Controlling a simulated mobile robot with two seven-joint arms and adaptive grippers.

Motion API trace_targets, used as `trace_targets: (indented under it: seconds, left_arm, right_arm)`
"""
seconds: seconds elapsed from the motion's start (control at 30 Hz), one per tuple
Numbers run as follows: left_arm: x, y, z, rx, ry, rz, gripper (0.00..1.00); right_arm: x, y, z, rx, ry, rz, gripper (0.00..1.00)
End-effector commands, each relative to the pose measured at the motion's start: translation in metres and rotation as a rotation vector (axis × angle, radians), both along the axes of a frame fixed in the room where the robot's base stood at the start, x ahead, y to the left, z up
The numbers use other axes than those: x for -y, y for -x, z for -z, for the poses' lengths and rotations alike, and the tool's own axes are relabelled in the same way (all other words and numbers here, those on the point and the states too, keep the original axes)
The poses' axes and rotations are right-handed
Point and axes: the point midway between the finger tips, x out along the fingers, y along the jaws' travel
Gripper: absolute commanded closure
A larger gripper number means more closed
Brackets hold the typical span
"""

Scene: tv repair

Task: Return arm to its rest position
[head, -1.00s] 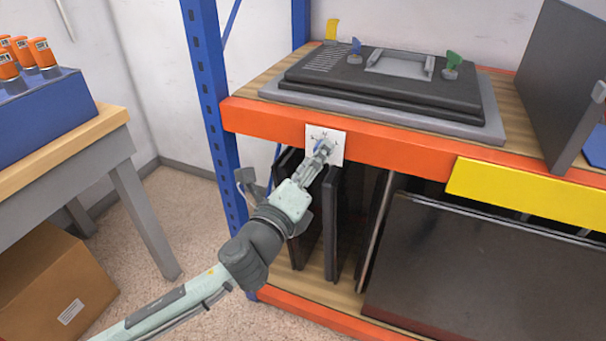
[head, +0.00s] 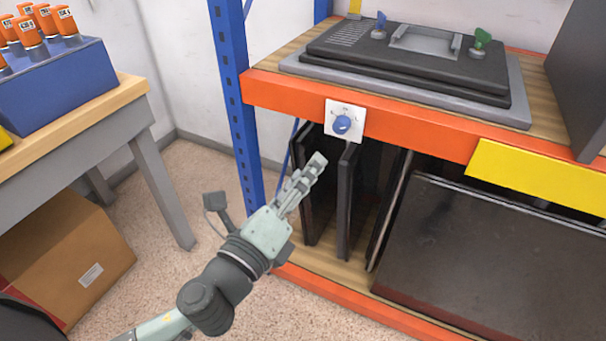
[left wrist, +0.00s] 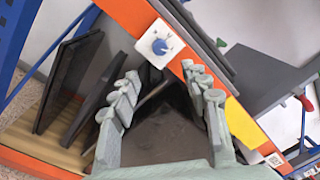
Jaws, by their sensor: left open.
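My left gripper (head: 306,183) is in the middle of the head view, below and left of a white plate with a blue knob (head: 342,124) on the orange shelf beam. The gripper is apart from the knob and holds nothing. In the left wrist view its two fingers (left wrist: 163,100) stand spread apart with nothing between them. The blue knob (left wrist: 160,46) shows there beyond the fingers, above the gap. My right gripper is in neither view.
Dark flat panels (head: 345,200) stand on the lower shelf behind the gripper. A TV back (head: 420,58) with blue and green clips lies on the upper shelf. A blue upright (head: 236,100) is close left. A workbench (head: 130,92) and cardboard box (head: 70,260) stand further left, with open floor between.

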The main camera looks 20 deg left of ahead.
Motion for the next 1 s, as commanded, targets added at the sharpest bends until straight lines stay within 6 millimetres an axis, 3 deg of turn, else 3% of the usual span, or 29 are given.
trace_targets:
  seconds: [0.27,0.37,0.43,0.57,0.6,0.73,0.9,1.0]
  left_arm:
    - [-0.001,-0.001,0.002,-0.004,0.004,-0.002,0.54]
    - [-0.008,-0.005,0.019,-0.043,0.047,-0.026,0.54]
    - [-0.020,-0.011,0.046,-0.104,0.116,-0.065,0.54]
    - [-0.054,-0.019,0.127,-0.276,0.334,-0.202,0.54]
    - [-0.066,-0.018,0.156,-0.334,0.415,-0.259,0.54]
    - [-0.099,0.000,0.250,-0.504,0.687,-0.465,0.54]
    - [-0.122,0.052,0.367,-0.687,1.053,-0.791,0.54]
    - [-0.121,0.092,0.423,-0.767,1.249,-0.992,0.54]
  right_arm:
    - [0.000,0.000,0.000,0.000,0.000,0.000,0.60]
    - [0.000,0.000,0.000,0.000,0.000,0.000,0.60]
    - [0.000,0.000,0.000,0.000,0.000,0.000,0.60]
    - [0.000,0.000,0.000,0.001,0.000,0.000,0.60]
    - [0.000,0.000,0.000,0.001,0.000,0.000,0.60]
    - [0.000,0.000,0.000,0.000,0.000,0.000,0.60]
    - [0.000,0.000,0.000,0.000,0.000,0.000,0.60]
    - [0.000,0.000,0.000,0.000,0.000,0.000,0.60]
